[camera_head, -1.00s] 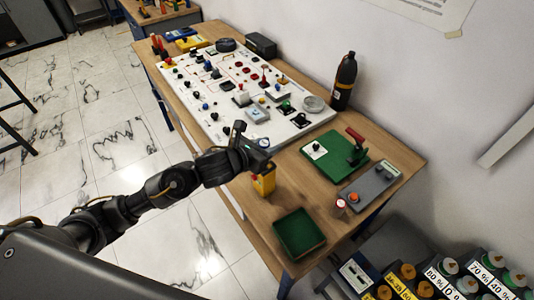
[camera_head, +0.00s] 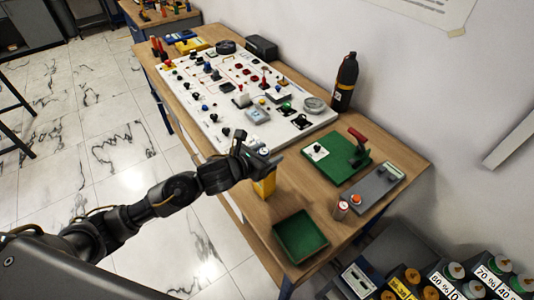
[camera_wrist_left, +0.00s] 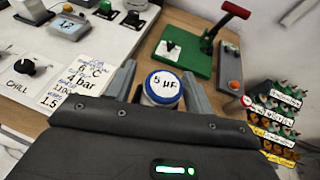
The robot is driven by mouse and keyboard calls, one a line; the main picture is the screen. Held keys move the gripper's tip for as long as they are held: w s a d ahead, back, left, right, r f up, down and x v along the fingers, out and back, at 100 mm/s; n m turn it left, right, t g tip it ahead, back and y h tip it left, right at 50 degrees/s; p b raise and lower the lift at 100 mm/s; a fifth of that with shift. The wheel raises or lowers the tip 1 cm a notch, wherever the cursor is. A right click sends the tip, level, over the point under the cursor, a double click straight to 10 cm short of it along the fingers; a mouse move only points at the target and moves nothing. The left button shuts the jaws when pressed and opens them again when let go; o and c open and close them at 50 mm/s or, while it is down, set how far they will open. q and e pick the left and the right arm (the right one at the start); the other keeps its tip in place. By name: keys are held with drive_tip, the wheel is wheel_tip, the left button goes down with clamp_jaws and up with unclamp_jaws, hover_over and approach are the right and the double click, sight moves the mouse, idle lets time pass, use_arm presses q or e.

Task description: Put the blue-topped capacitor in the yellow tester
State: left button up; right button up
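The blue-topped capacitor (camera_wrist_left: 163,88), with a white lid marked 5 µF and a blue rim, is between the two fingers of my left gripper (camera_wrist_left: 160,75). The gripper looks shut on it, though the lower contact is hidden. In the head view, my left gripper (camera_head: 252,157) is right above the yellow tester (camera_head: 265,187), and the capacitor's pale top (camera_head: 263,151) shows at the fingers. The gripper covers the tester's top, so I cannot tell whether the capacitor's lower end is inside it. My right gripper is not in view.
A green tray (camera_head: 301,236) lies at the table's front edge. A red-and-white cylinder (camera_head: 341,210) stands by a grey control box (camera_head: 371,188). A green board with a red lever (camera_head: 340,158) and a white gauge panel (camera_head: 215,112) are farther back. Bare wood lies between them.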

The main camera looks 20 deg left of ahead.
use_arm(q)
drive_tip(key=shift+r, duration=0.2)
drive_tip(key=b+v, duration=0.1)
drive_tip(key=v, duration=1.1)
drive_tip(key=shift+b, duration=0.35)
